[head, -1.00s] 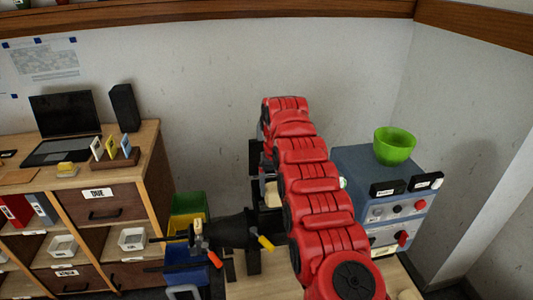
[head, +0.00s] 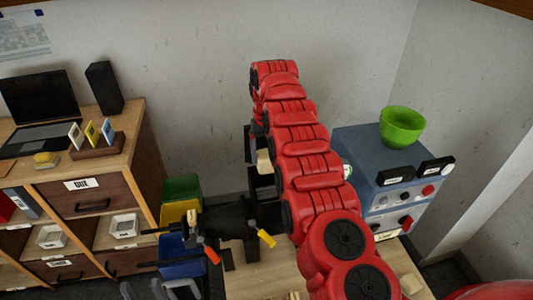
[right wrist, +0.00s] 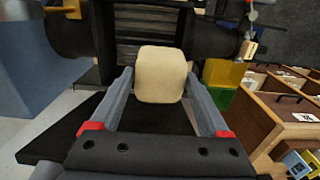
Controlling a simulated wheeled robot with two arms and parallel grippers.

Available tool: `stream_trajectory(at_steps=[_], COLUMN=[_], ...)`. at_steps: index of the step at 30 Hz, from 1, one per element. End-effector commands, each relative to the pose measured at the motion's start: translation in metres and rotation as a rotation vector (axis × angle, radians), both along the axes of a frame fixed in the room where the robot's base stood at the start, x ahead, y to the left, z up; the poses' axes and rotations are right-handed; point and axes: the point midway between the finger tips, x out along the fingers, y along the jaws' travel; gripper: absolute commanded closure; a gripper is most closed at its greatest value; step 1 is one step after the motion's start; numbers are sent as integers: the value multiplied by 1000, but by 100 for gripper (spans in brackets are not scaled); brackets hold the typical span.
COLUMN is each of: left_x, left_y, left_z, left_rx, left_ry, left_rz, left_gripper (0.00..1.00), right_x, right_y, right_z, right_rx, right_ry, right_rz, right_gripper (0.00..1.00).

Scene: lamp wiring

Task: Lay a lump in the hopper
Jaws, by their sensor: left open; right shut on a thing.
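A cream lump (right wrist: 160,76) is held between the two grey fingers of my right gripper (right wrist: 158,92) in the right wrist view. In the head view the lump (head: 264,161) shows beside my red right arm, which hides most of that gripper. A black machine (head: 240,220) stands under the arm. In the right wrist view its dark ribbed part (right wrist: 146,35) lies just beyond the lump; I cannot tell which part is the hopper. My left gripper (head: 154,290) shows only as spread grey tips at the bottom edge, apparently empty.
A blue-grey cabinet (head: 365,155) with a green bowl (head: 402,126) stands right of the arm. Green (head: 183,188), yellow (head: 181,211) and blue (head: 183,268) bins stand left of the machine. A drawer unit (head: 103,205) is further left. Yellow (head: 266,238) and orange (head: 212,255) levers stick out.

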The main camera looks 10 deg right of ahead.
Motion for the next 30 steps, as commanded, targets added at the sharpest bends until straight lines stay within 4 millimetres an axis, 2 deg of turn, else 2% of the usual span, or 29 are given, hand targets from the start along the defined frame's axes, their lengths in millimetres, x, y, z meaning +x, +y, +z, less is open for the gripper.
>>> stream_trajectory(at_steps=[7, 21, 30], left_x=[0, 0, 0], left_y=[0, 0, 0], left_z=[-18, -70, -73], left_rx=[0, 0, 0], left_ry=[0, 0, 0], left_rz=[0, 0, 0], left_gripper=[50, 50, 50], right_x=[-1, -1, -1], right_y=[0, 0, 0], right_z=[-6, -58, -61], right_rx=[1, 1, 1], right_ry=[-3, -3, -3], right_rz=[0, 0, 0], right_gripper=[100, 100, 100])
